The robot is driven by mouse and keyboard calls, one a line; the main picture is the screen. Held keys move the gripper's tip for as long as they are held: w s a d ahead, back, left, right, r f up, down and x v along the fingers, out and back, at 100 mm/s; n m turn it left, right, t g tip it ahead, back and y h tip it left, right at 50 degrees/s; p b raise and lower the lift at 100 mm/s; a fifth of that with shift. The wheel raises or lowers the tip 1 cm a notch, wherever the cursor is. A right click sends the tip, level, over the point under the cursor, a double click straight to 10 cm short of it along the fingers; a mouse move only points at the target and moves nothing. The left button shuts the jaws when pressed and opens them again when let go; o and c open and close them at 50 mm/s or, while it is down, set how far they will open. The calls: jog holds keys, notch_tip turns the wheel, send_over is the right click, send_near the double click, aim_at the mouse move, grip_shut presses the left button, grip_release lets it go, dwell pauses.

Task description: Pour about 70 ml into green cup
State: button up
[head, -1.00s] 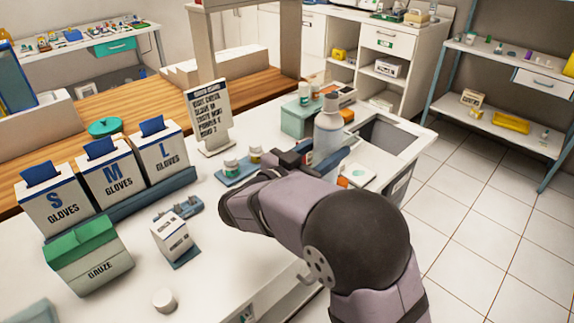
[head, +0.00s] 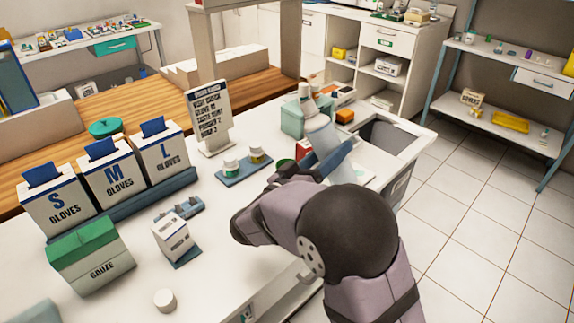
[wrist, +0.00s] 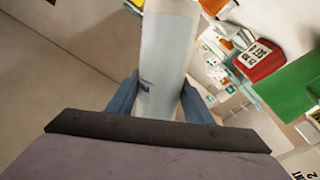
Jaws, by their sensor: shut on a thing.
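My gripper (head: 330,160) is shut on a pale bottle (head: 321,130) with a narrow neck and cap-like top. In the head view the bottle is held above the right part of the counter, tilted with its top to the left. In the wrist view the bottle (wrist: 168,55) stands between my blue fingers (wrist: 158,100); its mouth is out of that view. A small white cup with a greenish band (head: 231,164) stands upright on a blue tray (head: 240,177), left of the bottle and apart from it. No stream of liquid is visible.
A similar cup with a yellowish band (head: 256,154) shares the tray. A sign (head: 211,115) stands behind it. A red box (head: 303,148) is close to the bottle. Glove boxes (head: 111,176) and a gauze box (head: 92,258) stand left. A sink-like recess (head: 385,138) is at right.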

aim_at(335, 177)
jog(key=shift+f+n, duration=0.15)
jog(key=shift+n, duration=0.65)
jog(key=shift+s+d+r+n+t+p, duration=0.15)
jog(key=shift+d+r+n+t+p, duration=0.15)
jog(key=shift+r+n+t+p, duration=0.3)
jog(key=shift+s+d+f+n, duration=0.15)
jog(key=shift+f+n, duration=0.1)
jog(key=shift+n, duration=0.25)
jog(key=n, duration=0.1)
jog(key=d+f+n+b, duration=0.1)
jog(key=f+n+y, duration=0.1)
jog(key=shift+s+d+n+t+b, duration=0.2)
jog(key=shift+s+n+t+b, duration=0.1)
jog(key=shift+n+t, duration=0.1)
jog(key=f+n+b, duration=0.2)
jog(key=shift+s+d+f+t, duration=0.1)
jog(key=shift+d+f+t, duration=0.1)
jog(key=shift+f+t, duration=0.15)
jog(key=shift+r+n+p, duration=0.3)
jog(key=shift+r+p, duration=0.1)
jog(key=shift+p, duration=0.2)
jog(key=shift+a+n+y+p, duration=0.2)
jog(key=shift+n+y+p, duration=0.1)
jog(key=shift+n+p, duration=0.4)
jog(key=shift+t+p, duration=0.25)
jog(key=shift+p, duration=0.2)
jog(key=shift+f+n+y, duration=0.2)
jog(key=shift+n+y, duration=0.2)
jog(key=shift+n, duration=0.1)
